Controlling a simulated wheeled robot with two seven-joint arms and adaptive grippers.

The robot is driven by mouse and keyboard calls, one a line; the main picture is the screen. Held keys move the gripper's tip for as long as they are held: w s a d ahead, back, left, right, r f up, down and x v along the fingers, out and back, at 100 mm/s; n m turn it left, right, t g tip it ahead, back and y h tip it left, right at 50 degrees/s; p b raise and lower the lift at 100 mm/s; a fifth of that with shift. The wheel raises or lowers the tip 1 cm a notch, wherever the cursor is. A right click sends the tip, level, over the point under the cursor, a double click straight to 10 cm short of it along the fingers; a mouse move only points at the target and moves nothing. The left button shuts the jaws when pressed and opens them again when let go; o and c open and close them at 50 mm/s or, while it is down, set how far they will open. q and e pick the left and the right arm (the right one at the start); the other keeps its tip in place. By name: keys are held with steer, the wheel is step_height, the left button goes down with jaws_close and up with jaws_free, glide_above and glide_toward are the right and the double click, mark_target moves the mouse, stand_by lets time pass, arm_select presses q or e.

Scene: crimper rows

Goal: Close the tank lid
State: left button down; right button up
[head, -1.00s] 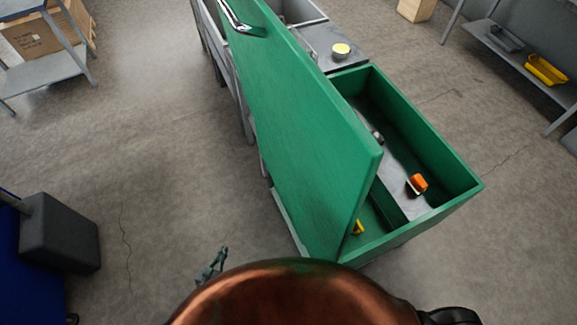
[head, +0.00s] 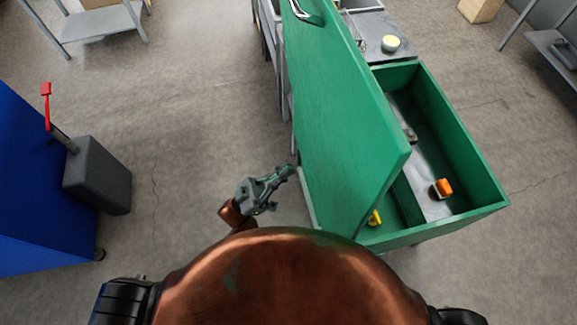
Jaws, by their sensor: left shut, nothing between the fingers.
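The green tank lid (head: 340,125) stands raised and tilted along the left side of the green tank (head: 465,130). A metal handle (head: 305,12) is on the lid near its far end. The tank is open at the top, and an orange item (head: 443,188) and a yellow item (head: 375,218) lie inside it. My left gripper (head: 288,173) is shut and empty, just left of the lid's lower near part; I cannot tell whether it touches. My right gripper is not in view.
A blue cabinet (head: 35,190) with a dark grey box (head: 97,175) and red lever (head: 46,100) stands at left. The floor between cabinet and tank is clear.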

mark_target(333, 144)
arm_select(q)
steer(key=x, duration=0.3)
steer(key=d+f+x, duration=0.1)
steer(key=x, duration=0.2)
steer(key=p+x, duration=0.1)
steer(key=x, duration=0.2)
steer(key=shift+w+d, duration=0.35)
steer(key=shift+d, duration=0.2)
steer(key=shift+w+d, duration=0.1)
steer(key=shift+d, duration=0.25)
steer(key=shift+w, duration=0.1)
